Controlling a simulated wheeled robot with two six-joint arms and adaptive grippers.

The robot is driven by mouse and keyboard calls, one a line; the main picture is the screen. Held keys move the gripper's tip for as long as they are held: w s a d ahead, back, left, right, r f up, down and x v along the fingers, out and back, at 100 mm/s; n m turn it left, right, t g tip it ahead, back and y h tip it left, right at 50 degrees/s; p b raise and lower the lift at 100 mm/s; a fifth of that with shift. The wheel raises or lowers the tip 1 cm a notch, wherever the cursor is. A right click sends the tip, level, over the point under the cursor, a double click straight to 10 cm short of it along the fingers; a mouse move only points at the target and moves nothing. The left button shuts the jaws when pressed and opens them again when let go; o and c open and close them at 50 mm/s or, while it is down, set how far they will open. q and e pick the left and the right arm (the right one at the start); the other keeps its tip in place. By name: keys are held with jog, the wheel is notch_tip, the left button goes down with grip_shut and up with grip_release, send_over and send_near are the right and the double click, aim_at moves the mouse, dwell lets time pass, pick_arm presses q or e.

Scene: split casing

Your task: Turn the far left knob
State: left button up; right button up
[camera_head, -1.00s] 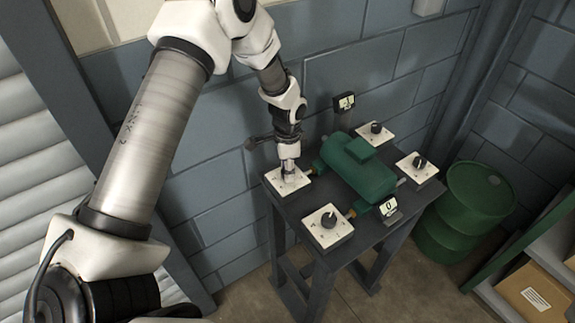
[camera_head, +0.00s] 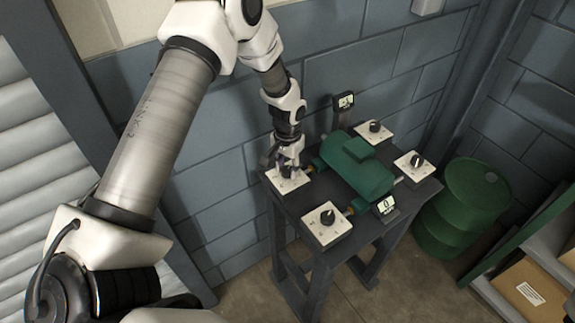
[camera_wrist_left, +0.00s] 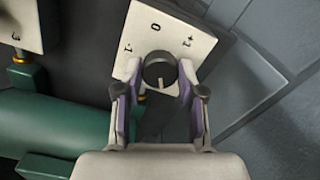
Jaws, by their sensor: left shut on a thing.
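The far left knob (camera_wrist_left: 160,72) is round and black with a light pointer line, on a white plate (camera_wrist_left: 168,34) marked with a 0 between two 1s. In the head view its plate (camera_head: 289,184) lies at the left back corner of the table. My left gripper (camera_wrist_left: 160,92) points down at this knob and is shut on it, with one purple-padded finger on each side. In the head view my left gripper (camera_head: 289,168) hides most of the knob. My right gripper does not show.
A green motor casing (camera_head: 357,166) lies mid-table, close to my left gripper. Three other knobs sit on white plates: front left (camera_head: 327,217), back right (camera_head: 375,127) and front right (camera_head: 417,160). Two small displays (camera_head: 344,102) (camera_head: 386,206) stand at the casing's ends. A green drum (camera_head: 465,205) stands right.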

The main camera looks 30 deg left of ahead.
aim_at(287, 170)
pick_arm(q)
jog(key=shift+s+f, duration=0.1)
dwell(0.3)
jog(key=o, duration=1.1)
jog(key=shift+o, duration=0.2)
jog(key=shift+r, duration=0.55)
notch_tip(287, 170, up, 11)
jog(key=shift+f, duration=0.15)
